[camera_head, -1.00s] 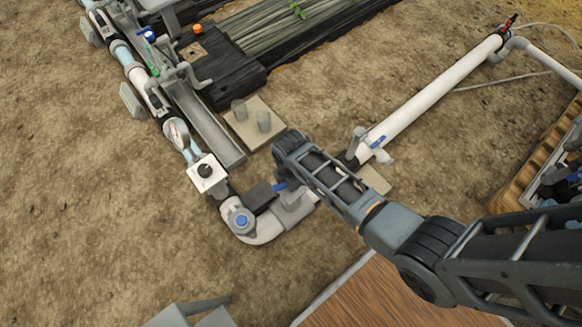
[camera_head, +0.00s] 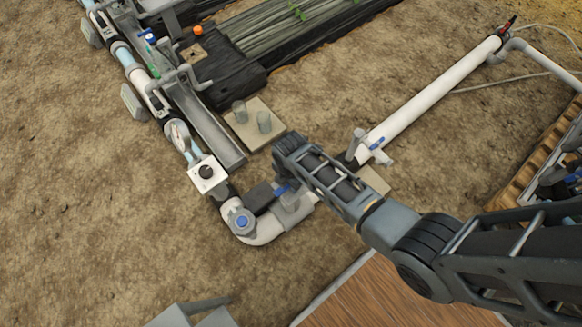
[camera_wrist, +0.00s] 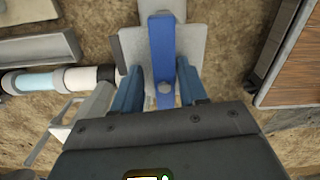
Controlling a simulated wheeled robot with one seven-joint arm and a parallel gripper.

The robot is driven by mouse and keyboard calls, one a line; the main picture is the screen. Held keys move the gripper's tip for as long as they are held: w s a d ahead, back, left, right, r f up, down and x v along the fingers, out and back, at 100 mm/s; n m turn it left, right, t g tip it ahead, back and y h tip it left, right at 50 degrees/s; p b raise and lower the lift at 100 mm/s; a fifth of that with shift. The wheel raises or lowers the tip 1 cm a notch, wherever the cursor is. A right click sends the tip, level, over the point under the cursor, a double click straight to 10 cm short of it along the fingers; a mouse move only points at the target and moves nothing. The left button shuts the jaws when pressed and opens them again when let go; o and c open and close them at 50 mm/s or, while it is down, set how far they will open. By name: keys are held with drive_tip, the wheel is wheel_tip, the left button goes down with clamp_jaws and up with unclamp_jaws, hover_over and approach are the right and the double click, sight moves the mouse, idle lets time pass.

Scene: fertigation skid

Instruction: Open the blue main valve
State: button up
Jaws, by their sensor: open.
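The blue main valve has a long, flat blue lever (camera_wrist: 162,45) on a pale grey body (camera_wrist: 190,42), seen close in the wrist view. The lever runs up and down the picture there, with a bolt near its lower end. My gripper (camera_wrist: 158,68) is open, with one blue-grey finger on each side of the lever. A gap shows beside the lever; I cannot tell whether either finger touches it.
A white pipe (camera_head: 425,98) runs to the upper right, with a smaller blue-handled valve (camera_head: 377,145) on it. A blue-topped fitting (camera_head: 242,221) sits at the pipe elbow. A wooden deck (camera_head: 390,285) lies at lower right. Bare soil is open at left.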

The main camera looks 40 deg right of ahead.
drive_tip(key=shift+s+d+f, duration=0.2)
drive_tip(key=shift+s+f, duration=0.15)
drive_tip(key=shift+s, duration=0.25)
drive_tip(key=r+p, duration=1)
drive_tip(key=shift+w+a+r, duration=0.2)
drive_tip(key=shift+w+r, duration=0.15)
drive_tip(key=shift+f, duration=0.1)
